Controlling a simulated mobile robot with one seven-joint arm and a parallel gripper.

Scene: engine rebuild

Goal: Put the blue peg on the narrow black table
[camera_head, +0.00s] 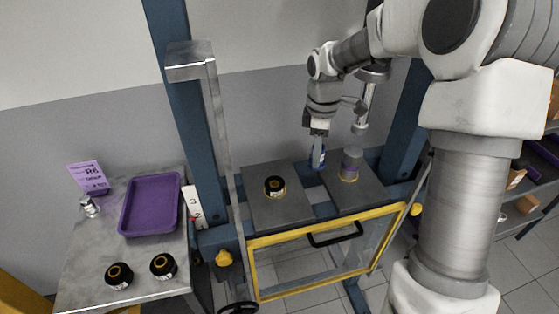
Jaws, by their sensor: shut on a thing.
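My gripper (319,144) is shut on the blue peg (321,162), which hangs roughly upright below the fingers. Much of the peg is covered by the fingers, and only a narrow blue part shows. The peg is in front of the press's ram, above or beside the gap between two dark grey plates. I cannot tell whether its lower end touches anything. No narrow black table can be made out clearly.
A black ring part (275,187) sits on the left plate (262,212). A purple-banded cylinder (349,166) stands on the right plate (367,197), close to the peg. A yellow-framed guard (325,250) is in front. The left bench (88,262) holds a purple tray (126,231) and two black rings.

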